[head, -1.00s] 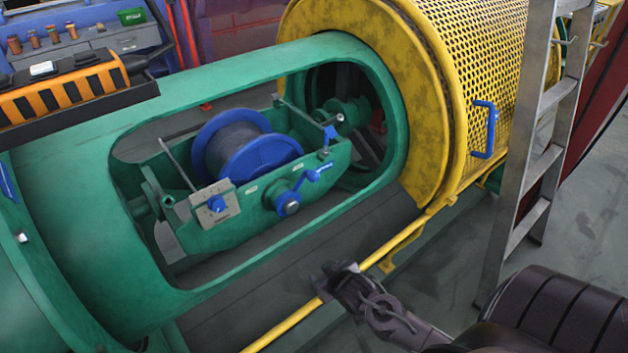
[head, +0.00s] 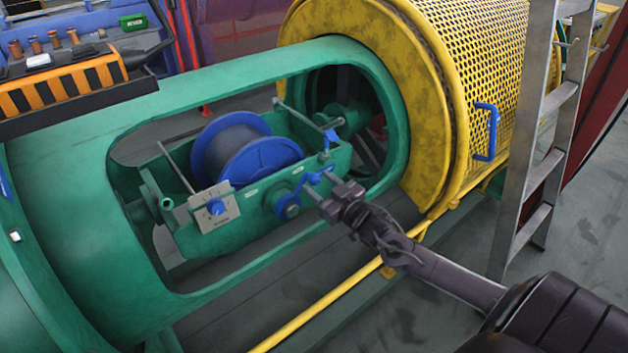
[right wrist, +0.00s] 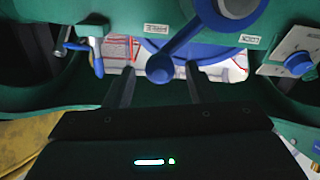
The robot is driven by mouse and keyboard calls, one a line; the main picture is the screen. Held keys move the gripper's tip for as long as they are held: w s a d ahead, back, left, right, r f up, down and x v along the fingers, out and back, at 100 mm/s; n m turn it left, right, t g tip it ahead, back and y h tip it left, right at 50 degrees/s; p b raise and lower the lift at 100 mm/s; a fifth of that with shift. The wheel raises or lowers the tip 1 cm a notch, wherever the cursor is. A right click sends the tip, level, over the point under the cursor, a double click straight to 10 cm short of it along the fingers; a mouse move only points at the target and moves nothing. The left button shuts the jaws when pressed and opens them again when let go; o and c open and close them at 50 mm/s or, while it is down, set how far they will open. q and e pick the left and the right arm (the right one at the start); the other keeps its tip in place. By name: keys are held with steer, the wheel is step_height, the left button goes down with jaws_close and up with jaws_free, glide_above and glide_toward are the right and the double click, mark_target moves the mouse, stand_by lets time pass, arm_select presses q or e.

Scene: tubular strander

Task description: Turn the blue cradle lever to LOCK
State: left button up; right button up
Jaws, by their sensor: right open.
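The blue cradle lever (head: 288,207) sits on the side of the green cradle (head: 252,207). Its arm slants up and right from the round hub, ending in a ball knob. In the right wrist view the lever (right wrist: 195,38) shows with its knob between my two fingertips. My right gripper (head: 318,184) is open at the lever's knob end, with a finger on each side; I cannot tell whether either touches. In the right wrist view my right gripper (right wrist: 160,78) has a clear gap between its fingers. My left gripper is not in view.
A blue-flanged spool (head: 262,163) lies in the cradle. A blue knob on a metal plate (head: 216,207) is to the left, a small blue latch (head: 330,138) to the upper right. The green tube's window rim surrounds the cradle. A yellow rail (head: 325,302) and ladder (head: 540,150) stand nearby.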

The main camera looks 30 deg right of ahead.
mark_target(318, 183)
steer(key=shift+w+a, duration=0.15)
steer(key=shift+w, duration=1.35)
steer(key=c, duration=0.9)
jaws_close()
